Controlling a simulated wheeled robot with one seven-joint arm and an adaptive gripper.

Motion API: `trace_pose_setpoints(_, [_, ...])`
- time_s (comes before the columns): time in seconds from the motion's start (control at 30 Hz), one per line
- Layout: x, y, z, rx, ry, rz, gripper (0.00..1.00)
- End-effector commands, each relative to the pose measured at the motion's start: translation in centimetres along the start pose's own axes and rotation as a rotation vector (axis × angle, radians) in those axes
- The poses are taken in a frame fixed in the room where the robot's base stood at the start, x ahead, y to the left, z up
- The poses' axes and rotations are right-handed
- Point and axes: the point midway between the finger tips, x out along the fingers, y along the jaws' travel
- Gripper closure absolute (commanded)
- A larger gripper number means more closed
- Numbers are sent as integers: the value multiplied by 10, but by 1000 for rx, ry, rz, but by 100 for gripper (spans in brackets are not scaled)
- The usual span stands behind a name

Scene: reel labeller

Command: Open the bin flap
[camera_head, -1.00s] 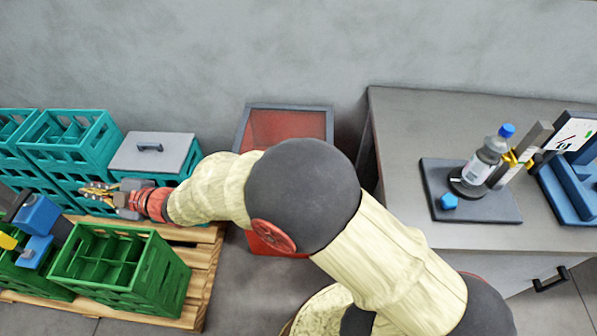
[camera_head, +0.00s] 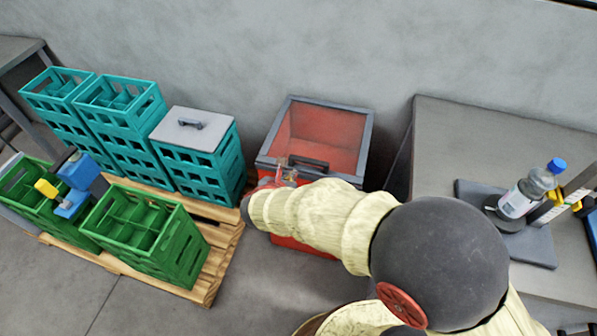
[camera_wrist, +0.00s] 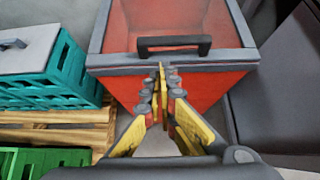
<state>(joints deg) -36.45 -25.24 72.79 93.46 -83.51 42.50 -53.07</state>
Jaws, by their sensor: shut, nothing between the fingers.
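The bin (camera_head: 292,244) is a red box with a grey-framed top, standing against the wall. Its flap (camera_head: 325,137) is a see-through reddish panel in the grey frame and looks closed. A dark bar handle (camera_head: 308,164) runs along the flap's front edge; it also shows in the wrist view (camera_wrist: 174,42). My gripper (camera_head: 283,163) is at the bin's front edge, by the left end of the handle in the head view. In the wrist view my gripper (camera_wrist: 163,68) has its yellow fingertips together, just below the handle; I cannot tell whether they touch it.
Teal crates (camera_head: 122,118), one stack topped by a grey lid (camera_head: 192,131), stand left of the bin on a wooden pallet (camera_head: 222,240). Green crates (camera_head: 146,232) are in front of them. A grey cabinet (camera_head: 450,135) with a bottle (camera_head: 523,193) on a stand is at right.

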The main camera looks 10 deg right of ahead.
Motion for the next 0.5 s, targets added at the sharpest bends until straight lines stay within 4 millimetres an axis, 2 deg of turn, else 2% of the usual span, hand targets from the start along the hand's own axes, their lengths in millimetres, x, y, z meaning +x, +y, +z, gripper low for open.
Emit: trace_pose_setpoints(0.5, [80, 0, -4, 1, 4, 0, 100])
